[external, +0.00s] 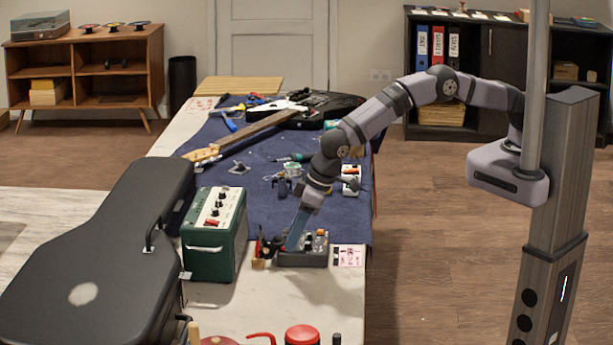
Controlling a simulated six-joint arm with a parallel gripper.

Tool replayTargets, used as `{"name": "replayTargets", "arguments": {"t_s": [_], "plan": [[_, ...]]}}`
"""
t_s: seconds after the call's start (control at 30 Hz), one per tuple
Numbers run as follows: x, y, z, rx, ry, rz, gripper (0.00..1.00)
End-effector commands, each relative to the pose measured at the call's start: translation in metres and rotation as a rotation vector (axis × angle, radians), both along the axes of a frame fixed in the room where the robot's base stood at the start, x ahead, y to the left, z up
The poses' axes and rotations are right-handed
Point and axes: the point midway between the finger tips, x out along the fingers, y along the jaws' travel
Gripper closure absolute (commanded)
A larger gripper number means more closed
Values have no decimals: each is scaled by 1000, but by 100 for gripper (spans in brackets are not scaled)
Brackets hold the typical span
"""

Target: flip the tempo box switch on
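A dark box with several knobs on top (312,258), which looks like the tempo box, sits near the front right of the bench, at the edge of the blue cloth. Its switch is too small to make out. My gripper (293,243) points down at the left part of this box, with its bluish tip at or just above the top. I cannot tell whether it touches. The fingers are too small and overlapped to show whether they are open or shut.
A green amplifier (212,250) stands left of the box, with a black guitar case (100,250) beyond it. Small red and dark items (265,247) crowd the box's left side. A guitar (325,108) and tools lie farther back on the blue cloth (215,160). A printed card (348,256) lies right of the box.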

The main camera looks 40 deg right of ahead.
Motion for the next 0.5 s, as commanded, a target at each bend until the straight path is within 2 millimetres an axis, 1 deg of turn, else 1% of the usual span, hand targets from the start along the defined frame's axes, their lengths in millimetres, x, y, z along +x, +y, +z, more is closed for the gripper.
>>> {"name": "replayTargets", "arguments": {"t_s": [0.13,0.43,0.47,0.5], "plan": [[2,2,-6,0,0,0,69],[3,2,-7,1,-1,0,69],[3,2,-7,1,-1,0,71],[3,2,-7,1,-1,0,81]]}}
